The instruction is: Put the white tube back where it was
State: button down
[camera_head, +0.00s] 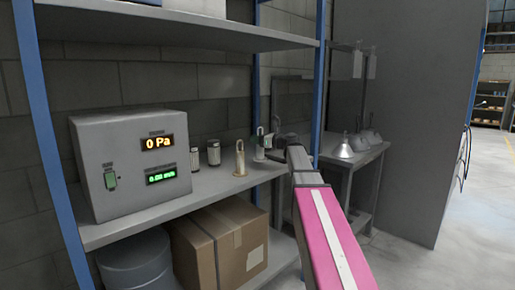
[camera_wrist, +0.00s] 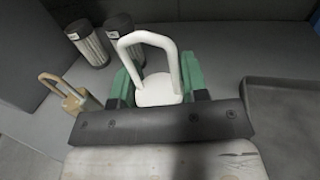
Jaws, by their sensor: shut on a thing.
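The white tube (camera_wrist: 158,88) has a looped white handle on top and sits between the green fingers of my gripper (camera_wrist: 155,86) in the wrist view. My gripper is shut on it. In the head view, the tube (camera_head: 260,143) is small, upright and partly hidden by my gripper (camera_head: 266,143), above the right part of the grey middle shelf (camera_head: 190,195). I cannot tell whether its base touches the shelf. A tan tube with a similar handle (camera_head: 240,160) stands just to its left; it also shows in the wrist view (camera_wrist: 70,95).
Two dark-lidded jars (camera_head: 195,160) (camera_head: 214,152) stand behind and left, near a grey box with displays (camera_head: 133,160). A blue post (camera_head: 320,80) stands at the shelf's right. A cardboard box (camera_head: 218,245) sits below. A side table (camera_head: 360,158) holds metal hoods (camera_head: 343,148).

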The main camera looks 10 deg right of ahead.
aim_at(258, 146)
jog(key=shift+f, duration=1.8)
jog(key=shift+f, duration=0.1)
jog(key=c, duration=0.6)
grip_release()
jog(key=shift+c, duration=0.2)
jog(key=shift+s+d, duration=0.1)
jog(key=v, duration=1.1)
jog(key=shift+s+d, duration=0.25)
jog(key=shift+d, duration=0.1)
